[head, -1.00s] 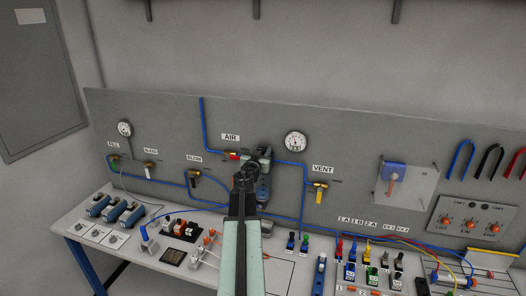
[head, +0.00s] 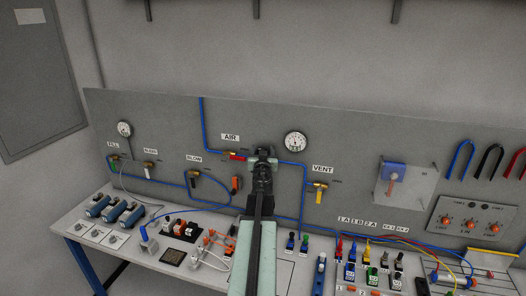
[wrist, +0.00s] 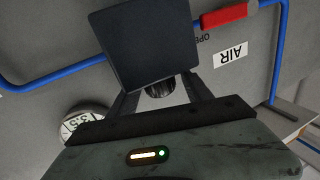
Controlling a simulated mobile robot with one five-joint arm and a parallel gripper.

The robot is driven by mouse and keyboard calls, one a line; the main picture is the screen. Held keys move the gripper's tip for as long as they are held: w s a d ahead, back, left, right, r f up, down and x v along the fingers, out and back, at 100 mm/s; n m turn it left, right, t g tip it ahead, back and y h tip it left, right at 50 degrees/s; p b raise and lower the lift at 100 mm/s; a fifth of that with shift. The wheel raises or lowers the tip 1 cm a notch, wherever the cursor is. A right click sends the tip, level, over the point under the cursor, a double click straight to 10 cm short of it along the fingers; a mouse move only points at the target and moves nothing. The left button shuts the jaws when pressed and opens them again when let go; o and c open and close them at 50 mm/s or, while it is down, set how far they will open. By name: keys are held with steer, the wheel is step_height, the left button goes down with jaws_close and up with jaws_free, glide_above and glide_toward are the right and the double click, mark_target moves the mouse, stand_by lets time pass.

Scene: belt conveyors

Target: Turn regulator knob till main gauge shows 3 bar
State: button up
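The main gauge (head: 296,142) is a white round dial on the grey panel, right of the AIR label; its needle is too small to read. In the wrist view part of a white dial (wrist: 84,124) shows at the lower left. My gripper (head: 263,158) is at the regulator, just below and right of the AIR label. In the wrist view a dark ribbed round part, seemingly the knob (wrist: 160,89), shows between my two black fingers. A dark square block hides the fingertips, so I cannot tell whether they grip it.
A red AIR valve handle (wrist: 225,17) lies close to the gripper. Blue tubing (head: 204,130) runs over the panel. The yellow VENT valve (head: 318,190) is at right, the BLOW valve (head: 194,175) at left. Connectors and plugs crowd the bench below.

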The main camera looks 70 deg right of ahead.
steer(key=v, duration=0.8)
steer(key=shift+d, duration=0.1)
